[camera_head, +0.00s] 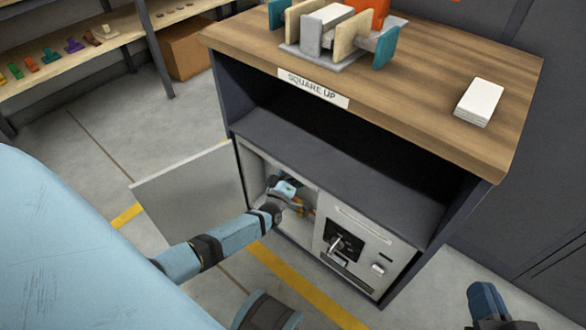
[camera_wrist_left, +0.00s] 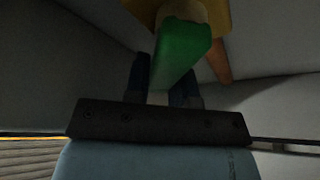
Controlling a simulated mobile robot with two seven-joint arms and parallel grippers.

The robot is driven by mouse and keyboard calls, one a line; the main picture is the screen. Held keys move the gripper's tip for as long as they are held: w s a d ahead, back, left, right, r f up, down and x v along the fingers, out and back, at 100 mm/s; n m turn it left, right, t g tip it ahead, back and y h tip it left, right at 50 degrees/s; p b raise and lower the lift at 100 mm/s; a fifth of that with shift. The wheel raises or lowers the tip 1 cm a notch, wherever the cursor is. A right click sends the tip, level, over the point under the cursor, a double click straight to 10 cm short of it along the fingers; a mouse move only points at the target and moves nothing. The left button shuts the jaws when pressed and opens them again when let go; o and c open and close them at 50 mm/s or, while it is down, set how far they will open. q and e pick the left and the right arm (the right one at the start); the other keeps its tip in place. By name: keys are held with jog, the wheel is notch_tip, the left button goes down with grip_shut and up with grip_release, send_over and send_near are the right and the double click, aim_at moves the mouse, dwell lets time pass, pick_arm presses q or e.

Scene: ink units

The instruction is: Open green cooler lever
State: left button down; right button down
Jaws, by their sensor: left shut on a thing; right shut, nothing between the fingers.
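The green lever (camera_wrist_left: 182,52) shows in the left wrist view as a flat green handle on a pale and yellow fitting. My left gripper (camera_wrist_left: 164,82) has its dark blue fingers on both sides of this handle and is shut on it. In the head view my left arm reaches into the open left compartment of the cabinet (camera_head: 270,172); the fingertips and lever are mostly hidden there by my wrist. My right gripper (camera_head: 487,300) is at the lower right, shut and empty, in front of the cabinet and apart from it.
The compartment's grey door (camera_head: 188,192) stands open to the left, beside my left arm. An orange part (camera_wrist_left: 218,60) is close right of the green handle. A panel with a silver handle (camera_head: 337,244) is right of the compartment.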

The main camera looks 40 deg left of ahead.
pick_arm(q)
jog(key=n, duration=0.1)
jog(key=f+n+g, duration=0.1)
jog(key=n, duration=0.1)
jog(key=a+n+y, duration=0.1)
jog(key=shift+f+g, duration=0.3)
jog(key=n, duration=0.1)
jog(key=f+n+g, duration=0.1)
jog(key=n, duration=0.1)
jog(key=f+n, duration=0.1)
jog(key=shift+a+g, duration=0.2)
jog(key=shift+g, duration=0.1)
jog(key=shift+n, duration=0.3)
jog(key=c, duration=1)
grip_release()
jog(key=shift+o, duration=0.2)
